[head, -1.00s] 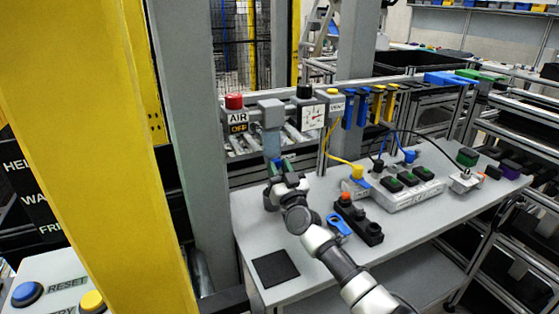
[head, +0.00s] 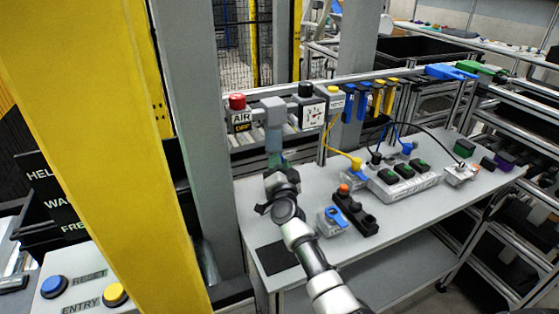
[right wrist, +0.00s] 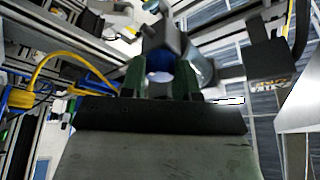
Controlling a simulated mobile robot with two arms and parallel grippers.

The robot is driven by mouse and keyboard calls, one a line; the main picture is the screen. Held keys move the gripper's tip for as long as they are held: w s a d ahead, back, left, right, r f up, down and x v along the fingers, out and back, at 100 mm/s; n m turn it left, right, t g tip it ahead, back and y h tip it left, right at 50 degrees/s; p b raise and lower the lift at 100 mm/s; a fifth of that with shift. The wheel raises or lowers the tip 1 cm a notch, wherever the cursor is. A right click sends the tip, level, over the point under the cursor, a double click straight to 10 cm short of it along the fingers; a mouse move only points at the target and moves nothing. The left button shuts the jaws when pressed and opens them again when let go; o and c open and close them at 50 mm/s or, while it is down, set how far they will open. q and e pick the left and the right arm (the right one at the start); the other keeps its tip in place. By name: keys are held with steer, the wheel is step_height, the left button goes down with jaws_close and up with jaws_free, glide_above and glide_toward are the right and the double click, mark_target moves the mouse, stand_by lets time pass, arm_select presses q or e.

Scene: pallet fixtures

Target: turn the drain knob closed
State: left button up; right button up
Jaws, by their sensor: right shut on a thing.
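The air unit, a grey block with a translucent bowl (head: 274,140) hanging under it, is mounted on the rail above the bench's left end. My right gripper (head: 281,164) points up at the bottom of this bowl and is shut there. In the right wrist view my two dark green fingers (right wrist: 160,82) stand on either side of a small round blue-and-white part at the bowl's underside, which I take to be the drain knob (right wrist: 159,76). The knob is mostly hidden by the fingers, and its turn position cannot be read. My left gripper is not in view.
A red knob (head: 237,102) sits over an AIR sign reading OFF (head: 241,126). A gauge (head: 313,115) is to the right. The bench (head: 405,208) holds a connector strip (head: 405,184), a black block (head: 360,216) and cables. A yellow post (head: 110,150) stands at left.

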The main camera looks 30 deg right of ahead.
steer(key=shift+f, duration=0.1)
stand_by(0.4)
steer(key=o, duration=0.9)
steer(key=v, duration=1)
steer(key=shift+s+a+b, duration=0.15)
steer(key=shift+s+b, duration=0.2)
